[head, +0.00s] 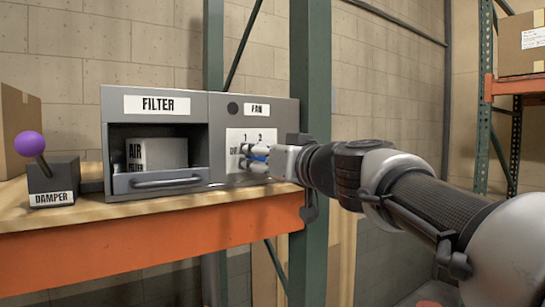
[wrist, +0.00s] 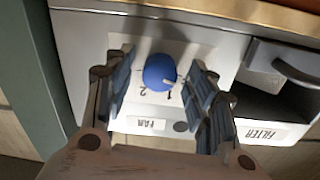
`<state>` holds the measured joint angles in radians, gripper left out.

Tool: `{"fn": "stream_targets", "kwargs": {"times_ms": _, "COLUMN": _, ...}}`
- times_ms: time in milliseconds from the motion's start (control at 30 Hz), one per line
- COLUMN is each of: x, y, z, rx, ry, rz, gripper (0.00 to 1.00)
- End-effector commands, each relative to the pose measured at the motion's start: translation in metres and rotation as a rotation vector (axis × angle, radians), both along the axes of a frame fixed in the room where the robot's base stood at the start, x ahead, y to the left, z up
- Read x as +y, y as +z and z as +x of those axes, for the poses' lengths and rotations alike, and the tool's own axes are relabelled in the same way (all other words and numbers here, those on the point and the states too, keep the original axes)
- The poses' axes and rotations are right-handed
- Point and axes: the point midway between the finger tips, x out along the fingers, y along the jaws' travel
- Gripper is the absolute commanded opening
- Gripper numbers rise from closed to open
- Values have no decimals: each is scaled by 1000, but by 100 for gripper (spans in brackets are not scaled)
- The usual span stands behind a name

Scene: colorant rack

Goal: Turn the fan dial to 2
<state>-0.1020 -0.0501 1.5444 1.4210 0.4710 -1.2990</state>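The blue fan dial (wrist: 159,72) is a round knob on a white plate (wrist: 205,50) with printed 1 and 2. A small pale mark on its edge appears to face the side of the 1. In the head view the dial (head: 259,155) is mostly hidden behind my gripper (head: 247,157). The plate there shows 1 and 2 at the top and partly covered lettering at the left. My gripper is open, with one finger on each side of the dial. In the wrist view gaps show between both fingers (wrist: 160,66) and the knob.
The FAN label (head: 257,110) is above the plate. To its left is the filter housing (head: 157,185), with an air filter box (head: 157,153) inside. A damper lever with a purple ball (head: 30,143) stands further left on the wooden shelf (head: 150,212). A green rack post (head: 310,80) stands right behind the fan panel.

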Motion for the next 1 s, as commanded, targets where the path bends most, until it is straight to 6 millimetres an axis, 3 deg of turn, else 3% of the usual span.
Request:
{"fn": "stream_targets", "kwargs": {"times_ms": 667, "x": 0, "y": 0, "z": 0, "rx": 1, "ry": 0, "rz": -1, "gripper": 6}}
{"fn": "stream_targets", "kwargs": {"times_ms": 1000, "x": 0, "y": -1, "z": 0, "rx": 29, "ry": 0, "rz": 41, "gripper": 6}}
